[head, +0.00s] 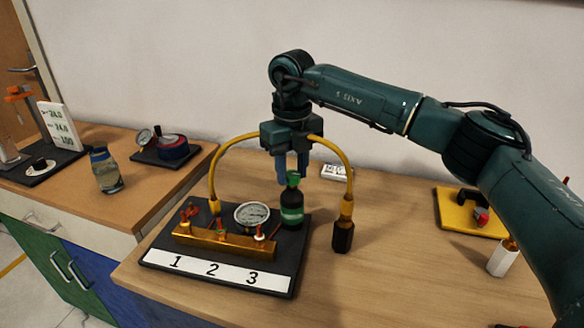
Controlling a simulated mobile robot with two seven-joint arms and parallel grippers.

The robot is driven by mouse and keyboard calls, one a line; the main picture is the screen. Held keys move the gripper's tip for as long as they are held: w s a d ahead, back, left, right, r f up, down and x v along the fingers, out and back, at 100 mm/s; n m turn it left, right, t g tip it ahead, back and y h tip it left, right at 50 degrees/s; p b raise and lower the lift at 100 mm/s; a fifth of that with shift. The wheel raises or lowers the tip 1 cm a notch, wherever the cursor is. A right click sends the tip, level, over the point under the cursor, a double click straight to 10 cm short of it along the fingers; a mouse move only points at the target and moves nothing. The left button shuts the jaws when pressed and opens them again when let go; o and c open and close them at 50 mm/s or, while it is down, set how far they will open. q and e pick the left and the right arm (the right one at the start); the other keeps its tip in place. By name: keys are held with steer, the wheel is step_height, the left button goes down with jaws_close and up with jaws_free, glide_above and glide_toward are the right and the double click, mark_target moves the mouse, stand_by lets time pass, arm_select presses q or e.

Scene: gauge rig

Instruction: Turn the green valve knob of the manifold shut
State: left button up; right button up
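The brass manifold (226,241) lies on a black base plate (284,262) behind a white strip marked 1, 2 and 3. My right gripper (292,176) points down, blue fingers apart, at the top of a dark bottle with a green cap and label (292,214). Whether the fingers straddle the cap is unclear. My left gripper is not in view.
A yellow hose (217,170) arches from the manifold to a dark fitting (343,236) on the table. A yellow tray (468,214) and white cylinder (502,259) stand at the right. The table's front middle is clear.

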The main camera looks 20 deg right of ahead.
mark_target(292, 174)
steer(key=o, duration=0.4)
steer(key=shift+r, duration=0.1)
step_height(292, 174, up, 13)
stand_by(0.4)
steer(key=shift+s, duration=0.1)
